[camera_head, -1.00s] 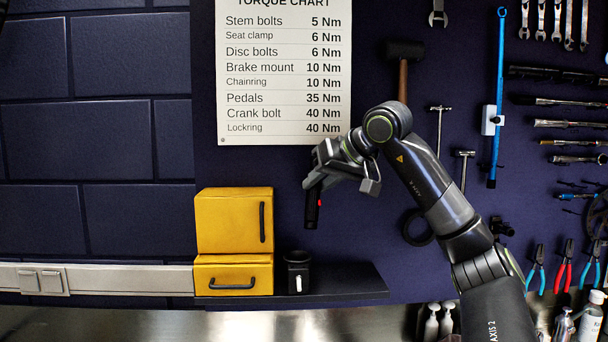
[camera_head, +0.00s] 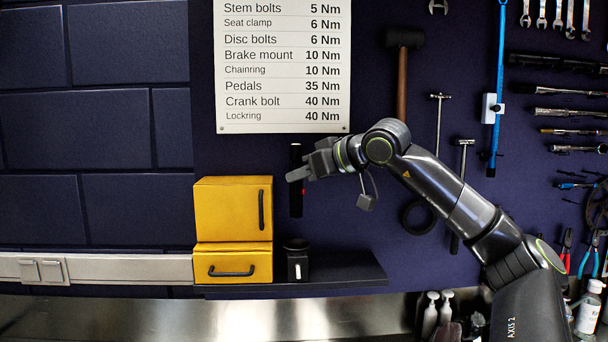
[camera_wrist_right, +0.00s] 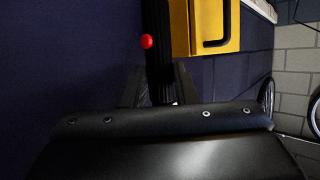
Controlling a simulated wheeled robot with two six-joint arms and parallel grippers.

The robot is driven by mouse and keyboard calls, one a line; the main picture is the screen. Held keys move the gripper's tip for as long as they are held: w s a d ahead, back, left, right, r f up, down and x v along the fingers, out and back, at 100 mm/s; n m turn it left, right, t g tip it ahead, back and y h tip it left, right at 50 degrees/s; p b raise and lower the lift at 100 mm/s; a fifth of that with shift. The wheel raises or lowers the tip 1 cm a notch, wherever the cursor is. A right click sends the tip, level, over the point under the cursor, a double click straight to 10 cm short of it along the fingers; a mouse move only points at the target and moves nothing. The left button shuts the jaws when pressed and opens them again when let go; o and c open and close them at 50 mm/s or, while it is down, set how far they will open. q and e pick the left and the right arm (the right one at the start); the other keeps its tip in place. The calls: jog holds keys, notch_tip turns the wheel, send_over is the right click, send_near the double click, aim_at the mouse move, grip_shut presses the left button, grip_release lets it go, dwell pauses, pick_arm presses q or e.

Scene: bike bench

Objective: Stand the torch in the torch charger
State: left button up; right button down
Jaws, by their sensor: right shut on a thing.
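The torch (camera_head: 296,204) is a slim black cylinder, held upright in the head view. My right gripper (camera_head: 297,174) is shut on it around its middle, with the torch showing above and below the fingers. The torch charger (camera_head: 297,262) is a small black cup with a white mark on its front, on the shelf. The torch hangs almost straight above it, with a clear gap between them. In the right wrist view the torch (camera_wrist_right: 158,60) runs between the fingers (camera_wrist_right: 157,92), with a red button on its side. My left gripper is out of view.
A yellow two-part cabinet (camera_head: 233,217) stands just left of the charger on the dark shelf (camera_head: 345,271). The shelf is bare to the right of the charger. A torque chart (camera_head: 283,65), a mallet (camera_head: 402,80) and other tools hang on the wall.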

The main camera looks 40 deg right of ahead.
aim_at(301, 198)
jog(key=shift+f+b, duration=2.35)
jog(key=shift+f, duration=0.15)
notch_tip(301, 198, down, 5)
jog(key=b, duration=0.4)
jog(key=shift+r, duration=0.15)
jog(key=c, duration=1.1)
grip_release()
